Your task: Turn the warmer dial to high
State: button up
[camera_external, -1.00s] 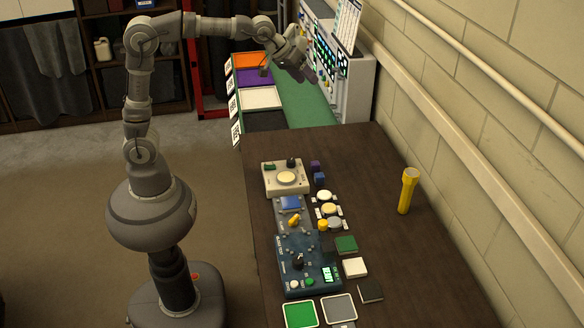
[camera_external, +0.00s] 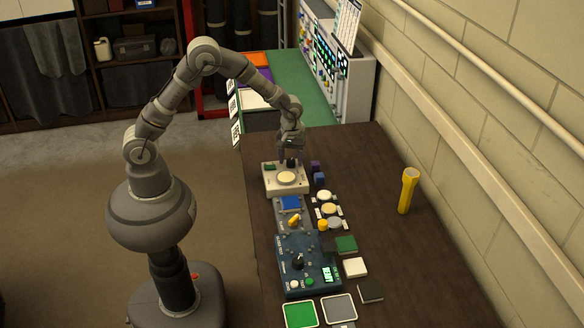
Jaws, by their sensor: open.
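The warmer (camera_external: 270,186) is a beige box with a round cream plate on top, at the far end of the dark table. Its small black dial (camera_external: 291,163) stands at the back of the box, right of a green part. My gripper (camera_external: 291,157) points down over the back of the warmer, open, with its fingers around or just above the dial. I cannot tell whether the fingers touch the dial. The dial's setting is too small to read.
A blue panel (camera_external: 310,252) with knobs and a lit display sits nearer on the table (camera_external: 420,280). Small coloured cubes (camera_external: 319,178) stand close right of the warmer. A yellow flashlight (camera_external: 408,190) stands upright near the wall. The table's right side is mostly clear.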

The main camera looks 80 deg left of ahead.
jog(key=c, duration=1)
jog(key=shift+c, duration=0.2)
jog(key=shift+m, duration=0.3)
jog(key=m+p, duration=0.3)
jog(key=m, duration=0.2)
jog(key=shift+r, duration=0.15)
jog(key=m+p, duration=0.1)
jog(key=m, duration=0.4)
jog(key=shift+m+p, duration=0.3)
jog(key=shift+p, duration=0.1)
jog(key=m+p, duration=0.2)
jog(key=m, duration=0.3)
jog(key=m+p, duration=0.2)
jog(key=m, duration=0.4)
jog(key=shift+m, duration=0.4)
